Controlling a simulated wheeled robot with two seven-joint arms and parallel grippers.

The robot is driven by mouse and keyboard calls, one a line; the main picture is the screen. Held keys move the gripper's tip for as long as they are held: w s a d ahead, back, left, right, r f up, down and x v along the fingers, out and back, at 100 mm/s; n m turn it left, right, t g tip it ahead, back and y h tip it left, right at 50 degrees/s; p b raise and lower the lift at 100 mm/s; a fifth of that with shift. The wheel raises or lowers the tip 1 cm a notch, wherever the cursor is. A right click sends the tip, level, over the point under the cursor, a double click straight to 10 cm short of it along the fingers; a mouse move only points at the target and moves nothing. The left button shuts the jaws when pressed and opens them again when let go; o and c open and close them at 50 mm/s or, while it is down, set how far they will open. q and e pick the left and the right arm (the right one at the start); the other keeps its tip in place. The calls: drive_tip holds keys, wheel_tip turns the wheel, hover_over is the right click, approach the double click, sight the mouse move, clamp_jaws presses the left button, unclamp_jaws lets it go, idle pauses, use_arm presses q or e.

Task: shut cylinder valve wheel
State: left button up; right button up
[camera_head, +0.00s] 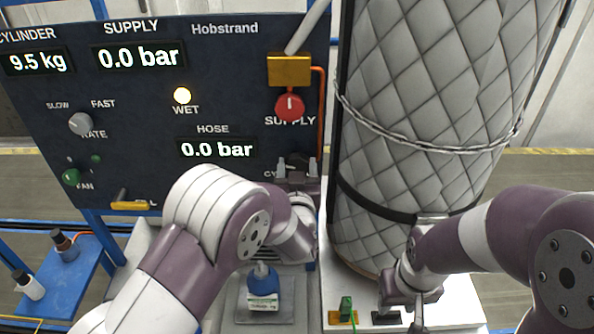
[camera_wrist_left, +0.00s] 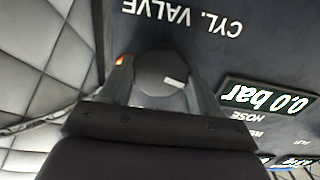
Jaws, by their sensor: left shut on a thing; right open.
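The cylinder valve wheel (camera_wrist_left: 160,76) is a dark round knob in the left wrist view, just below the panel label "CYL. VALVE". My left gripper (camera_wrist_left: 158,92) has one finger on each side of it and is shut on it.
The dark panel (camera_head: 235,75) has a lit WET lamp (camera_head: 182,96), a red supply knob (camera_head: 290,107) and displays reading 9.5 kg, 0.0 bar and 0.0 bar. A chain (camera_head: 430,145) rings the cylinder. A blue bottle (camera_head: 263,285) stands below my left arm.

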use_arm(q)
drive_tip(key=m+b, duration=0.1)
drive_tip(key=m, duration=0.2)
drive_tip(key=shift+d+r+m, duration=0.1)
drive_tip(key=shift+r+m, duration=0.05)
drive_tip(key=shift+m, duration=0.15)
drive_tip(key=m, duration=0.3)
drive_tip(key=shift+d+m, duration=0.1)
drive_tip(key=shift+m, duration=0.2)
drive_tip(key=m, duration=0.3)
drive_tip(key=shift+m, duration=0.4)
drive_tip(key=shift+d+m+p, duration=0.1)
drive_tip(key=shift+m+p, duration=0.25)
drive_tip(key=shift+m, duration=1.65)
drive_tip(key=o, duration=1.1)
drive_tip(key=shift+f, duration=0.2)
drive_tip(key=shift+c, duration=0.2)
drive_tip(key=shift+s, duration=0.1)
